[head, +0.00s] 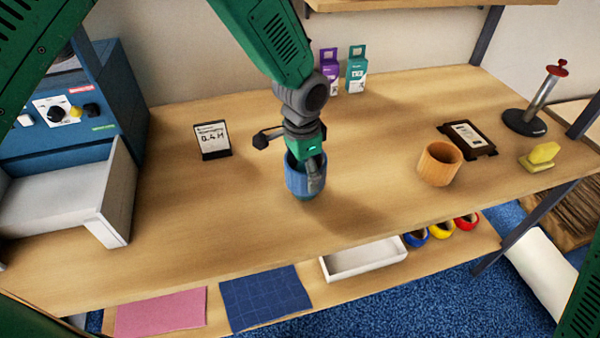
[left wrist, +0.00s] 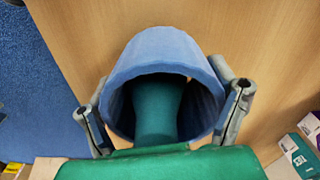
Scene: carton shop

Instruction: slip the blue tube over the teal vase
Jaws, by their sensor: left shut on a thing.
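The blue tube (head: 293,180) stands about upright over the table in the head view, and it also shows in the left wrist view (left wrist: 165,47). The teal vase (left wrist: 157,105) is seen inside the tube's opening, so the tube is around it. In the head view a narrow teal band of the vase (head: 305,198) shows below the tube's lower edge; the rest is hidden. My right gripper is not in view.
An orange wooden cup (head: 439,164) stands to the right, near a dark framed panel (head: 468,138) and a yellow block (head: 540,156). A small sign (head: 212,140) stands to the left, beside a white drawer (head: 70,197). The table in front of the tube is clear.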

